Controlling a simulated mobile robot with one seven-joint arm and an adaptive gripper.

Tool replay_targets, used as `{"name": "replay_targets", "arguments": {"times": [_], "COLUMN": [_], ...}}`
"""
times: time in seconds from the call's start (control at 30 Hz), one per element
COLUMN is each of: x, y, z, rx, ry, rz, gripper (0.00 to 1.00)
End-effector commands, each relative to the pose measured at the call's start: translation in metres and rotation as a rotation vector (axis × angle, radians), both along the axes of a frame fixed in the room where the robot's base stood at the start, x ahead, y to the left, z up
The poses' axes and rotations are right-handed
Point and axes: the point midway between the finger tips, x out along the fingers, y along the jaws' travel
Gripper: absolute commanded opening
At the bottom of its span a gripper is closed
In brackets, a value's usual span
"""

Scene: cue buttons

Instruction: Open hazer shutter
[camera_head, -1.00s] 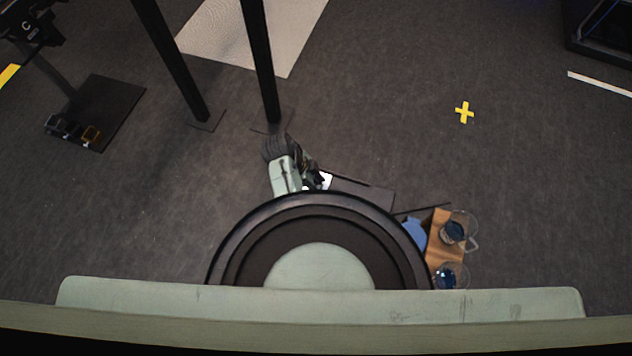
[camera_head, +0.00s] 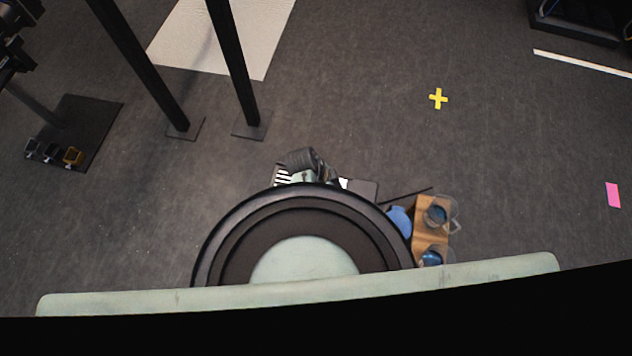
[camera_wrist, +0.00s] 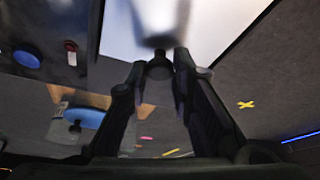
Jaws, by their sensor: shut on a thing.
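In the wrist view my gripper (camera_wrist: 160,66) has its two dark fingers closed around a small dark knob-like part (camera_wrist: 159,72). A blurred grey shaft or lever rises from it in front of a bright pale panel (camera_wrist: 215,30). I cannot tell for sure that this is the hazer's shutter. In the head view my arm's end (camera_head: 312,165) shows just beyond a large dark round rim; its fingers and what they hold are mostly hidden there.
A grey panel with a blue button (camera_wrist: 27,58) and a red-topped switch (camera_wrist: 71,52) is at left in the wrist view. A wooden board (camera_head: 431,235) with glass vessels is right of the rim. Two black posts (camera_head: 235,70) stand beyond.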

Motion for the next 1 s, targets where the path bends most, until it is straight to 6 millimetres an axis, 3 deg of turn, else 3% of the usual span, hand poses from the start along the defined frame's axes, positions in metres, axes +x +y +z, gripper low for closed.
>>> {"name": "replay_targets", "arguments": {"times": [0.37,0.4,0.6,0.7,1.0], "x": [-0.0022,-0.0021,-0.0021,-0.0021,-0.0018], "y": [-0.0073,-0.0073,-0.0071,-0.007,-0.0061], "z": [0.0001,0.0001,0.0001,0.0001,0.0019], "rx": [-0.001,-0.001,-0.001,-0.001,-0.001], "ry": [-0.001,-0.001,-0.001,-0.001,-0.002], "rz": [0.0,0.0,0.0,0.0,0.001], "gripper": [0.0,0.23,0.36,0.41,0.41]}}
